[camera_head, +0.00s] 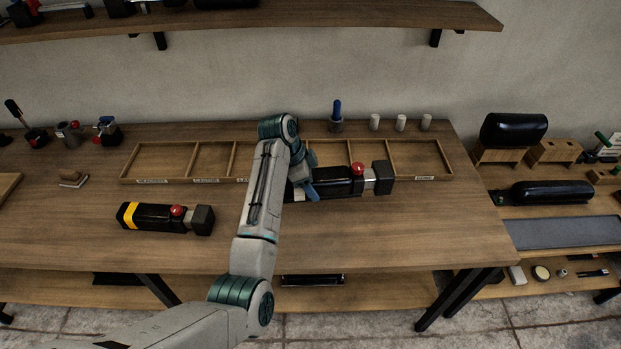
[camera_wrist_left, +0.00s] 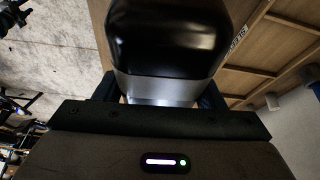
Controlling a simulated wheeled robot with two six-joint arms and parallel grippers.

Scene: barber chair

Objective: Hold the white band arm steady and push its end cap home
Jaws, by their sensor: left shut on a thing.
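The white band arm (camera_head: 338,184) is a long black padded piece lying left to right on the workbench, at the front of the wooden tray. A red knob (camera_head: 358,169) sits near its right end. Its dark end cap (camera_head: 383,177) is at the far right, with a bare silver section (camera_head: 369,179) between cap and body. My left gripper (camera_head: 304,186) is shut around the arm's left part and partly hides it. In the left wrist view the glossy black body (camera_wrist_left: 165,35) and its pale band (camera_wrist_left: 160,88) sit between the fingers. My right gripper is not in view.
A yellow-banded arm (camera_head: 150,216) with a red knob lies on the bench to the left. The divided wooden tray (camera_head: 437,160) runs behind. A blue-handled tool (camera_head: 337,115) and grey cylinders (camera_head: 400,123) stand along the wall. The bench's right front (camera_head: 430,225) is clear.

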